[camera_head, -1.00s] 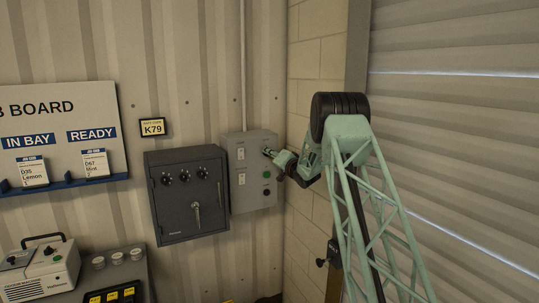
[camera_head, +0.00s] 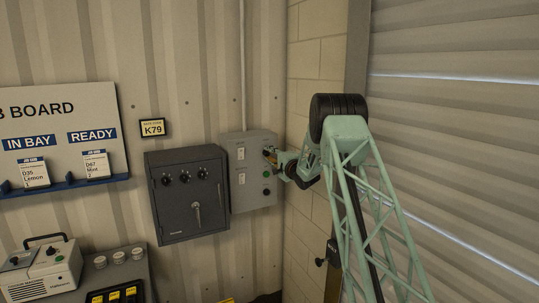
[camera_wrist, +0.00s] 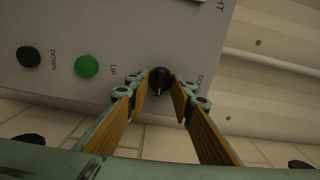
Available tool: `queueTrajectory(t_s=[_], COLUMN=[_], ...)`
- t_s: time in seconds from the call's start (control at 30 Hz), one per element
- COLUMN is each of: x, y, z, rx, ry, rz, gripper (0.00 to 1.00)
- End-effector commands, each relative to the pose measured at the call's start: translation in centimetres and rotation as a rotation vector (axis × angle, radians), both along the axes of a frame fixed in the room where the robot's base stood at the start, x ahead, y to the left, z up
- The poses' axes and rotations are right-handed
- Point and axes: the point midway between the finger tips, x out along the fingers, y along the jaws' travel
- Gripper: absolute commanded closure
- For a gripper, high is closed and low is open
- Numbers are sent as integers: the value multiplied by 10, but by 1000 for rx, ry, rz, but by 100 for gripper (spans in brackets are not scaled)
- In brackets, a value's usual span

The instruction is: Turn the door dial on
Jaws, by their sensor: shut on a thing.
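The grey control box (camera_head: 243,194) hangs on the wall right of the safe. My gripper (camera_head: 270,156) is at its upper right part. In the wrist view the door dial (camera_wrist: 160,80) is a small black knob with a pale mark toward the bottom of the picture. The tips of my gripper (camera_wrist: 160,94) stand on both sides of it, shut on it. In the head view the gripper hides the dial. A green UP button (camera_wrist: 87,66) and a black DOWN button (camera_wrist: 29,57) sit in line with it.
A dark safe (camera_head: 176,220) with dials and a handle is close on the left of the box. A block wall (camera_head: 306,205) and a shutter (camera_head: 470,130) are to the right. Two switches, one of them the upper switch (camera_head: 241,154), are on the box.

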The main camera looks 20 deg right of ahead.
Motion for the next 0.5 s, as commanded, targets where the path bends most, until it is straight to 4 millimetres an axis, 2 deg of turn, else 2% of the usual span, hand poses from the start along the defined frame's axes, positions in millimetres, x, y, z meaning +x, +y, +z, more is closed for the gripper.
queueTrajectory(t_s=[0.5], x=[0], y=[0], z=[0], rx=[58], ry=[1], rz=[0], gripper=[89])
